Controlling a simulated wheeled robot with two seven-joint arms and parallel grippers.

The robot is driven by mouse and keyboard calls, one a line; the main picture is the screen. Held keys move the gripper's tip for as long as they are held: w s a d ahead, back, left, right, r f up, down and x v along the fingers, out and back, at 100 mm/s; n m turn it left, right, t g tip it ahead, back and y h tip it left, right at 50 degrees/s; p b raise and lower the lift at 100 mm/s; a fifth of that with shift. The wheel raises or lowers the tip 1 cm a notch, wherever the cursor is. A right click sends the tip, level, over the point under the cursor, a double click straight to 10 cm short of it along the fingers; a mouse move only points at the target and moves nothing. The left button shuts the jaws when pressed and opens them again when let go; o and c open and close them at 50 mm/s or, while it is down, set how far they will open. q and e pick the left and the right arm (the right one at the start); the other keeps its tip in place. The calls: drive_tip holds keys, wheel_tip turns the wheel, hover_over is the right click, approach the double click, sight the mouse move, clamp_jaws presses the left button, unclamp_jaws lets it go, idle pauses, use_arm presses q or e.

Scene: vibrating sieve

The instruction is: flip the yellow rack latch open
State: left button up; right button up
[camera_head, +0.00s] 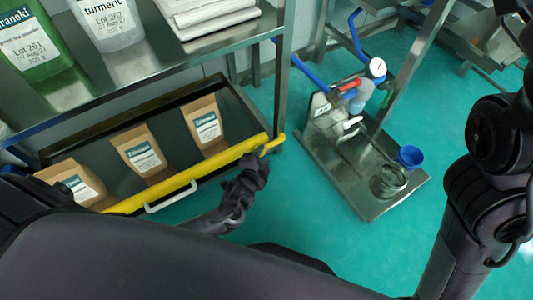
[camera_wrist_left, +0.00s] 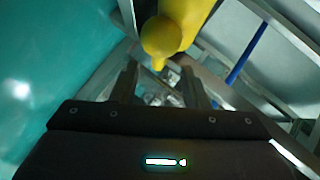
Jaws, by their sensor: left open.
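The yellow rack latch (camera_head: 273,144) shows in the head view as a small piece at the right end of a long yellow bar (camera_head: 190,176) along the front of the lower shelf. In the left wrist view, the bar's rounded yellow end (camera_wrist_left: 161,38) is at top centre, with a small yellow tab (camera_wrist_left: 158,63) below it. My left gripper (camera_head: 261,158) is just below the bar's right end. Its two fingers (camera_wrist_left: 160,84) are apart, with the tab ahead between their lines; I cannot tell whether they touch. My right arm is at the right edge, its gripper out of view.
Several brown paper pouches (camera_head: 140,152) stand on the lower shelf behind the bar. A white handle (camera_head: 171,197) hangs below it. A metal post (camera_head: 283,75) rises by the latch. A steel cart (camera_head: 345,190) with a gauge stands right; teal floor lies between.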

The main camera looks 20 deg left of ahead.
sight(268, 148)
use_arm(q)
drive_tip(key=b+x, duration=0.2)
drive_tip(key=x, duration=0.2)
drive_tip(key=shift+f, duration=0.2)
drive_tip(key=shift+w, duration=0.45)
clamp_jaws()
